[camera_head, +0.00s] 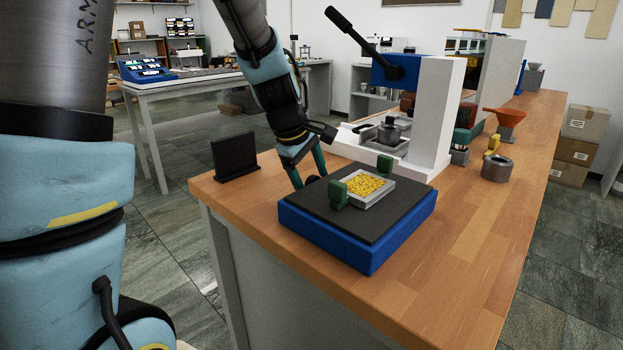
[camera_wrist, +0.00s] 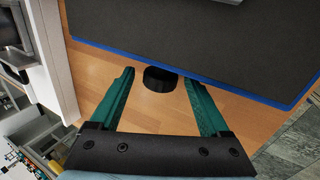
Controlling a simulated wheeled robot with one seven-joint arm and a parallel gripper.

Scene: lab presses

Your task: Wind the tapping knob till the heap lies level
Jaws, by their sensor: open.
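The black tapping knob (camera_head: 313,180) sits at the far side of a blue box with a dark top (camera_head: 345,233). A grey tray (camera_head: 380,199) on that top holds a heap of yellow granules (camera_head: 364,185), which looks spread across the tray; how level it is I cannot tell. My gripper (camera_head: 309,179) is open at the knob. In the wrist view the knob (camera_wrist: 160,79) shows between the two teal fingertips, with a gap on each side. Whether the fingers reach down around it I cannot tell.
Two green blocks (camera_head: 338,195) flank the tray. A small black panel (camera_head: 234,158) stands at the left edge of the wooden bench (camera_head: 470,240). The bench's near right part is clear.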

